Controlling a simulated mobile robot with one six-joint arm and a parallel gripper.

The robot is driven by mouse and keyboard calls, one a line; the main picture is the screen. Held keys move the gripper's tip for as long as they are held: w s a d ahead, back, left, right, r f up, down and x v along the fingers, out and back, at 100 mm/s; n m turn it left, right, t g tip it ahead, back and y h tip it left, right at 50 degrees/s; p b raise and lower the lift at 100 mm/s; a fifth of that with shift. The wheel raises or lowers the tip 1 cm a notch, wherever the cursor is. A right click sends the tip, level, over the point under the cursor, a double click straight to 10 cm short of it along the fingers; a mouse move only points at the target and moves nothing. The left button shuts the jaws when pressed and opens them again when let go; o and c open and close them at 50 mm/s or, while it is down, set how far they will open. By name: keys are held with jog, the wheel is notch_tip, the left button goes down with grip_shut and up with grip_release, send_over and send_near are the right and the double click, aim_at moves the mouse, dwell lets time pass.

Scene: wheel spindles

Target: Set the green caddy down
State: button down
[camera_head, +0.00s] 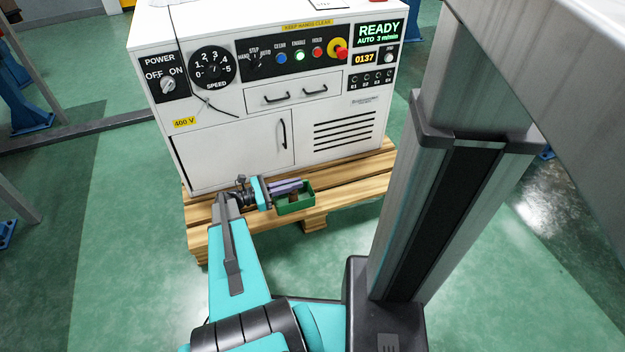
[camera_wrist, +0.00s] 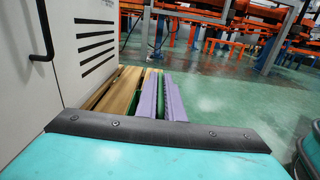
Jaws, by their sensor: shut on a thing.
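The green caddy (camera_head: 294,209) is a small open box in front of the white cabinet, over the front part of the wooden pallet. Something small and brownish shows inside it. My gripper (camera_head: 299,186), with purple fingers, reaches it from the left and is shut on it at its back side. In the wrist view my gripper's two long purple fingers (camera_wrist: 163,82) point away, with a strip of the green caddy (camera_wrist: 160,36) between them. Most of the caddy is hidden there. I cannot tell whether its underside touches the pallet.
The wooden pallet (camera_head: 346,184) carries the white control cabinet (camera_head: 238,152), whose front stands close behind my gripper. Bare pallet slats show right of the caddy. Green floor (camera_head: 120,240) is open in front and to the left. Orange racks (camera_wrist: 225,22) stand far off.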

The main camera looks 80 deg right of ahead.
jog(key=s+d+f+b, duration=0.1)
jog(key=s+d+b, duration=0.3)
jog(key=d, duration=0.6)
jog(key=shift+x, duration=1.2)
jog(key=shift+a+f, duration=0.1)
jog(key=f+b, duration=0.2)
jog(key=d+f+b, duration=0.1)
jog(key=shift+s+f, duration=0.3)
jog(key=shift+s, duration=0.1)
jog(key=c, duration=1.9)
grip_release()
jog(key=shift+f, duration=0.1)
